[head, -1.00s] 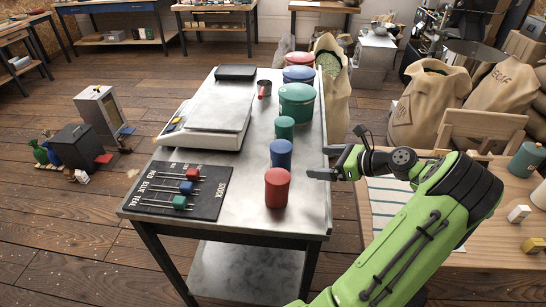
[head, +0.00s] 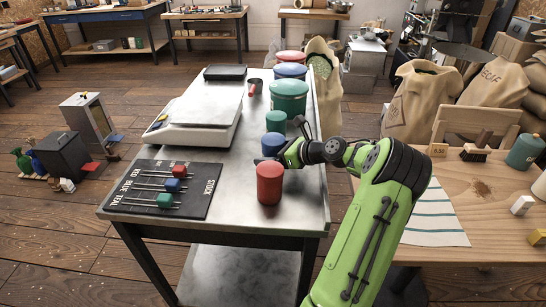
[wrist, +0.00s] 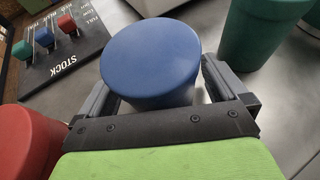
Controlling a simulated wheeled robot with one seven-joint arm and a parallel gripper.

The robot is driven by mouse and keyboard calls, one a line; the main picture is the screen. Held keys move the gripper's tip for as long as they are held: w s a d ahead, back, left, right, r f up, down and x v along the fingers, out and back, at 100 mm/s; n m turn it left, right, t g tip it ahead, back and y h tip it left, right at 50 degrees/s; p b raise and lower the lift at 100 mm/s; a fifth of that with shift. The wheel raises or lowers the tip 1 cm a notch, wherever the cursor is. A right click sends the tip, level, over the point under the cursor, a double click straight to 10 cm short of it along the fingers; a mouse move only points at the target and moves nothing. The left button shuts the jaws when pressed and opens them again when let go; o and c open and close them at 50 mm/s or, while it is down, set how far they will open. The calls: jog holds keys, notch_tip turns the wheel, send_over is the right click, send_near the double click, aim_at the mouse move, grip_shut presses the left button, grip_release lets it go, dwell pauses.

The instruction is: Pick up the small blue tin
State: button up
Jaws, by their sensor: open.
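The small blue tin (head: 272,143) stands upright on the metal table in a row, between a small red tin (head: 269,184) in front and a small green tin (head: 276,121) behind. My gripper (head: 283,144) is at the blue tin from its right side, partly hiding it in the head view. In the wrist view the blue tin (wrist: 152,52) sits between the two open jaws (wrist: 158,88), one finger on each side. I cannot tell whether either finger touches it.
A large green tin (head: 288,97), a large blue tin (head: 291,71) and a large red tin (head: 290,56) stand further back. A scale (head: 200,122) and a dark stock board (head: 128,197) with coloured sliders lie to the left. The table's front right corner is bare.

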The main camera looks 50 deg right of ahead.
jog(key=shift+r, duration=0.1)
jog(key=shift+c, duration=0.3)
jog(key=c, duration=1)
jog(key=shift+r, duration=0.1)
jog(key=shift+c, duration=0.2)
